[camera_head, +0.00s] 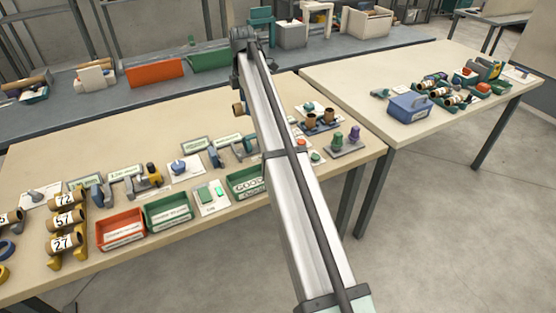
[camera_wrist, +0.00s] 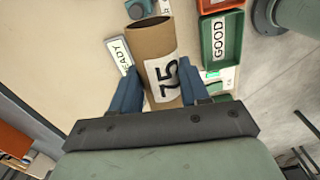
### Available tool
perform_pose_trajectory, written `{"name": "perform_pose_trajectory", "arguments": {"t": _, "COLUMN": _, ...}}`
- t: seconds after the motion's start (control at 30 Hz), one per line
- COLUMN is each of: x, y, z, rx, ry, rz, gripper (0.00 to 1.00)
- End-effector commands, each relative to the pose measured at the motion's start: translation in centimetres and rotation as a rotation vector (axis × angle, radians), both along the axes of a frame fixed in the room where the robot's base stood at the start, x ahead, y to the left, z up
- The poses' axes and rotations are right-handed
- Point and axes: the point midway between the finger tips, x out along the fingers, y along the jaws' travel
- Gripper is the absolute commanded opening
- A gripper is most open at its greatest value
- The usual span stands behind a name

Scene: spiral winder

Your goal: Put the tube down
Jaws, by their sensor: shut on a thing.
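The tube, a brown cardboard cylinder with a white label reading 75, is between my fingers in the wrist view (camera_wrist: 153,42). My gripper (camera_wrist: 158,88) is shut on it, with a blue finger on each side. The far end of the tube is open and shows its hollow inside. In the head view a brown tube end (camera_head: 238,109) shows just left of my arm, above the cream table (camera_head: 100,170). My arm hides most of the gripper there. How far the tube is from the tabletop I cannot tell.
A green tray marked GOOD (camera_wrist: 222,40) lies right of the tube, and a READY sign (camera_wrist: 120,52) lies left. In the head view, a red tray (camera_head: 121,230) and a green tray (camera_head: 168,212) stand at the front, and numbered tubes rest on a yellow rack (camera_head: 80,226).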

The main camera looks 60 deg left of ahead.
Motion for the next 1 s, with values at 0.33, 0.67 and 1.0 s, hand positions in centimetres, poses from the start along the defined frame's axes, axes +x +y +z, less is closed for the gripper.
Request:
{"name": "perform_pose_trajectory", "arguments": {"t": 0.33, "x": 7.8, "y": -11.3, "z": -5.6, "rx": -0.020, "ry": 0.007, "rz": -0.091, "gripper": 0.16}}
{"name": "perform_pose_trajectory", "arguments": {"t": 0.67, "x": 6.9, "y": -13.7, "z": -6.7, "rx": 0.020, "ry": -0.003, "rz": 0.058, "gripper": 0.16}}
{"name": "perform_pose_trajectory", "arguments": {"t": 1.0, "x": 6.9, "y": -13.7, "z": -10.0, "rx": 0.020, "ry": -0.002, "rz": 0.086, "gripper": 0.16}}
